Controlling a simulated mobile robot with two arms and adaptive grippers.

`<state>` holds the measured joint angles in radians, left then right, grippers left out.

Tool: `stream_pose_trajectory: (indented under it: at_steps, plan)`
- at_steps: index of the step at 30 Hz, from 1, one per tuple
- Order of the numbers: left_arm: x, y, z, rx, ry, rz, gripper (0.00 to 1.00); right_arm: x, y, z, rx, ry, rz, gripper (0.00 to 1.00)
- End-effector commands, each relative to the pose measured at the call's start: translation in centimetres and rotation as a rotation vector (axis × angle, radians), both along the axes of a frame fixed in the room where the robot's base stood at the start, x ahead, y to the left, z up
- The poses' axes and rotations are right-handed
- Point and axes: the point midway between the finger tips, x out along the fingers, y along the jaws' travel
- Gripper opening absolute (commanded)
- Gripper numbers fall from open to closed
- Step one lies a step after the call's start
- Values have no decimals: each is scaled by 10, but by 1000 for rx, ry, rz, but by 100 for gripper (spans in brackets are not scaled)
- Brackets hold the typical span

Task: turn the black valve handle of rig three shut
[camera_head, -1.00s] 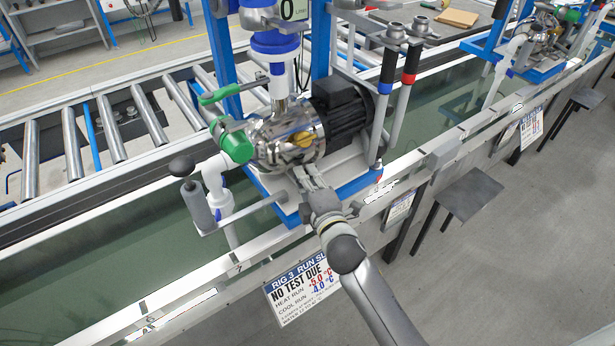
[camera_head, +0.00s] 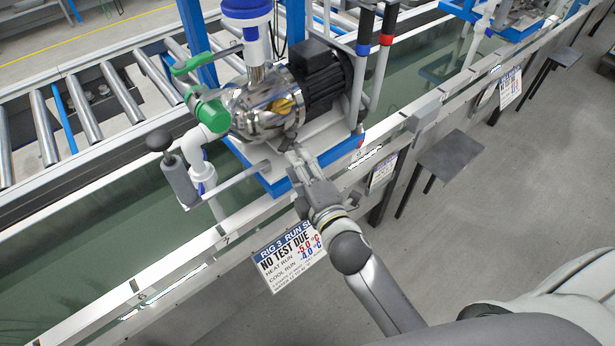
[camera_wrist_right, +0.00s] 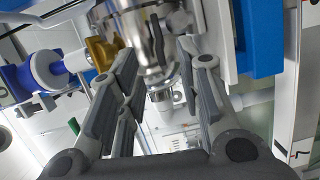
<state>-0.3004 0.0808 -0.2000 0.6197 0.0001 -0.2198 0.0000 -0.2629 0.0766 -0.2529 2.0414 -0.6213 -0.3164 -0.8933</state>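Rig three's pump (camera_head: 262,112) is a shiny metal body with a black motor (camera_head: 318,75), on a blue-edged base. A dark grey grip (camera_head: 179,180) and a black ball knob (camera_head: 159,140) stand at the rig's left front. My right gripper (camera_head: 297,157) is in front of the pump base, pointing at the pump's lower front. In the right wrist view the right gripper (camera_wrist_right: 165,70) has its fingers apart, with a metal fitting (camera_wrist_right: 160,95) of the pump visible beyond and between them. My left gripper is not in view.
A sign (camera_head: 290,257) reading "RIG 3" hangs below the white rail. A small grey shelf (camera_head: 450,158) stands to the right.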

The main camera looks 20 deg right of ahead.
Motion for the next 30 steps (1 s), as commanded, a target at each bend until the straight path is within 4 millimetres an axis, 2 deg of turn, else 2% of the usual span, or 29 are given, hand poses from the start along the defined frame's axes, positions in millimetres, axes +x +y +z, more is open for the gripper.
stream_pose_trajectory:
  at_steps: [3, 10, 24, 30]
  plan:
    - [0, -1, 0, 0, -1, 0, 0, -20, -1, 1, 1, 1, 0, 33]
    - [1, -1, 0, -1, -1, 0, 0, -40, -3, 2, 0, 0, 0, 33]
    - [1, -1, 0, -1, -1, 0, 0, -43, -3, 3, -2, -5, 12, 33]
    - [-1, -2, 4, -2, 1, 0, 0, -45, -1, -8, -17, -46, 167, 33]
